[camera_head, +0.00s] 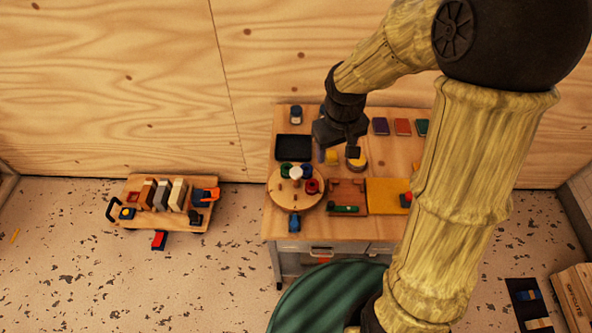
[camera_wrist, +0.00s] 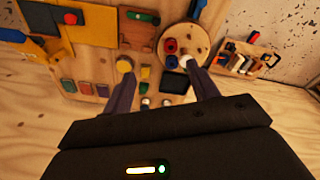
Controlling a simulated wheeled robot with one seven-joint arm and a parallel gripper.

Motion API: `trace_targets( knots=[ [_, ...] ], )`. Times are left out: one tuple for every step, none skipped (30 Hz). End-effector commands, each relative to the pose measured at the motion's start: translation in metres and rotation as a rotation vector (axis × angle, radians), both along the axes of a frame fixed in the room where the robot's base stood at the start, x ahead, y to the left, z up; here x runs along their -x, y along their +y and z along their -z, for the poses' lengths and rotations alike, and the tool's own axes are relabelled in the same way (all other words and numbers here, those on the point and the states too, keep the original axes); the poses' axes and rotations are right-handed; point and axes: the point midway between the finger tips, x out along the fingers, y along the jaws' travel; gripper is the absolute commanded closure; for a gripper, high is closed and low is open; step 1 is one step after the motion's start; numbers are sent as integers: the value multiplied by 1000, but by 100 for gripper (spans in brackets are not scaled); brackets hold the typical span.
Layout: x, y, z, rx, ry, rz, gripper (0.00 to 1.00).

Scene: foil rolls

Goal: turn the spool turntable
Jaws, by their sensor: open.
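The spool turntable (camera_head: 284,200) is a round wooden disc on the left part of the workbench. In the wrist view the disc (camera_wrist: 200,38) is at the upper right, partly hidden by a finger. My gripper (camera_head: 340,145) is above the bench, to the right of and behind the disc. In the wrist view my gripper (camera_wrist: 159,70) has its fingers wide apart with nothing held between them. The right fingertip overlaps the disc's edge; contact cannot be told.
A black tray (camera_head: 293,147) lies behind the disc. A yellow round piece (camera_head: 357,164) stands near my gripper. A yellow mat (camera_head: 385,196) and wooden holder (camera_head: 346,188) lie right of the disc. A loaded cart (camera_head: 163,203) stands left, with floor between.

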Motion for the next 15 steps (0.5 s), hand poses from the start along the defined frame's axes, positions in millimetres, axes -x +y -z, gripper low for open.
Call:
trace_targets(
  knots=[
    [-18, 15, 12, 3, 23, -63, 41],
    [-27, 23, 16, 6, 35, -100, 41],
    [-38, 34, 21, 9, 51, -149, 41],
    [-47, 43, 25, 11, 61, -184, 41],
    [-55, 51, 28, 11, 69, -217, 41],
    [-65, 61, 32, 11, 79, -255, 41],
    [-72, 67, 34, 9, 85, -280, 41],
    [-77, 73, 36, 9, 89, -302, 41],
    [-84, 79, 39, 8, 95, -325, 41],
    [-88, 83, 39, 7, 97, -339, 41],
    [-91, 86, 41, 7, 101, -351, 41],
    [-94, 89, 41, 5, 101, -362, 41],
    [-96, 91, 41, 6, 104, -367, 41],
    [-97, 91, 41, 5, 105, -370, 41],
    [-98, 92, 41, 6, 105, -373, 41]
  ],
)
